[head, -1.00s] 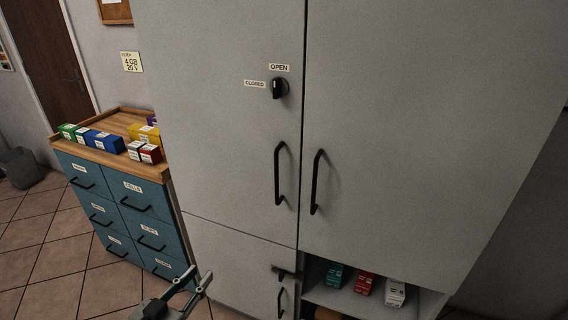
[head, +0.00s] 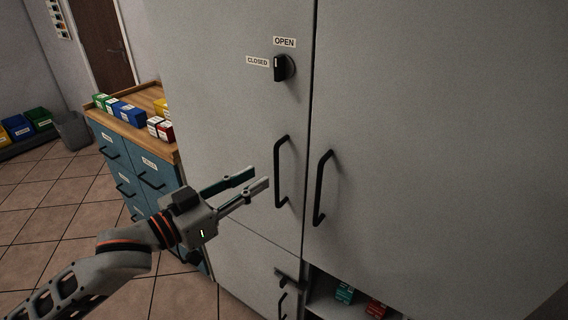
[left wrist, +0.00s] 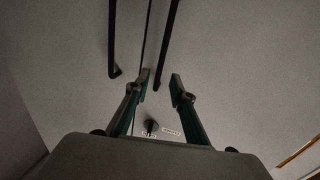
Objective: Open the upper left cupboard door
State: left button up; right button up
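The upper left cupboard door (head: 225,120) is grey and shut flush. Its black upright handle (head: 278,185) is near its right edge and also shows in the left wrist view (left wrist: 168,45). Above it is a black knob (head: 281,68), its grip upright toward the OPEN label (head: 284,42); the CLOSED label (head: 258,61) is left of it. My left gripper (head: 258,178) is open and empty, just left of the handle. In the left wrist view, the handle's end lies between the fingertips (left wrist: 160,83), beyond them. My right gripper is out of view.
The upper right door (head: 430,140) with its own handle (head: 321,188) is shut. A lower left door (head: 245,270) and an open shelf (head: 322,300) with small boxes are below. A blue drawer unit (head: 130,165) with boxes on top stands left, behind my arm.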

aim_at(275, 167)
pick_arm(q)
jog(key=x, duration=0.7)
jog(key=shift+w+d, duration=0.2)
jog(key=shift+d, duration=0.05)
grip_shut()
